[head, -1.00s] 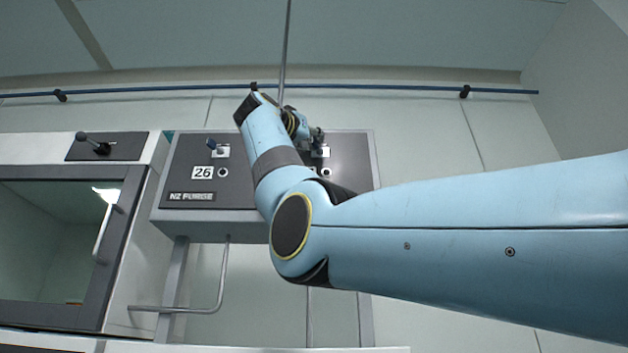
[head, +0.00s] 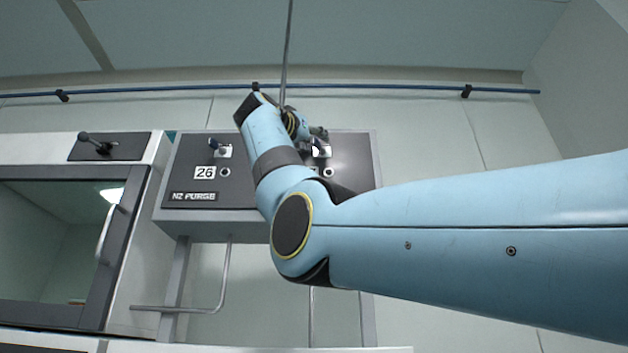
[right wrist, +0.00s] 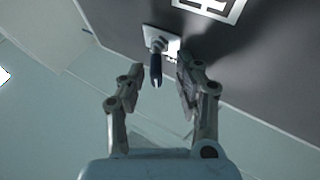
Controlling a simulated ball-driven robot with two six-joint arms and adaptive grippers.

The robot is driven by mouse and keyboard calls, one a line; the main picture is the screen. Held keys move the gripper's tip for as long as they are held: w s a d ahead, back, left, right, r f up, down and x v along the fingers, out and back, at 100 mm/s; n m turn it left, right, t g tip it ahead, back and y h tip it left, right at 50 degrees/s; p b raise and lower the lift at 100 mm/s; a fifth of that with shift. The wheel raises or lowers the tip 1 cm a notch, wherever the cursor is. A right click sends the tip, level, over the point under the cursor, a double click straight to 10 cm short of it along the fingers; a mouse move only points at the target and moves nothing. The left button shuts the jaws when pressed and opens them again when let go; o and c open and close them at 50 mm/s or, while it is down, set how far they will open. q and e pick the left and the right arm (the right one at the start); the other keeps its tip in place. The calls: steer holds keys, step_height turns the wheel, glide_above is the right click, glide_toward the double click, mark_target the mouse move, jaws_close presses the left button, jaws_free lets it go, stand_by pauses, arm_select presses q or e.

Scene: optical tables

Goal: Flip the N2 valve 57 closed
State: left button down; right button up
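The N2 purge panel (head: 190,180) is on the wall, with a valve labelled 26 (head: 222,151) at its left. A second valve (head: 321,151) shows at its right, partly behind my right arm; its number is hidden in the head view. In the right wrist view, a dark valve lever (right wrist: 156,70) stands out from a light plate (right wrist: 170,42). My right gripper (right wrist: 158,76) is open, one finger on each side of the lever, with gaps visible. The right gripper (head: 316,134) is small and partly hidden in the head view. My left gripper is out of view.
A framed label (right wrist: 222,10), cut off and unreadable, is beside the lever. A windowed cabinet (head: 112,268) with a black-knobbed lever (head: 95,143) stands left of the panel. A blue pipe (head: 400,88) runs above it, and a bent metal rail (head: 222,280) is below.

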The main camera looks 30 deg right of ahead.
steer(key=shift+s, duration=0.1)
steer(key=v, duration=1.2)
stand_by(0.4)
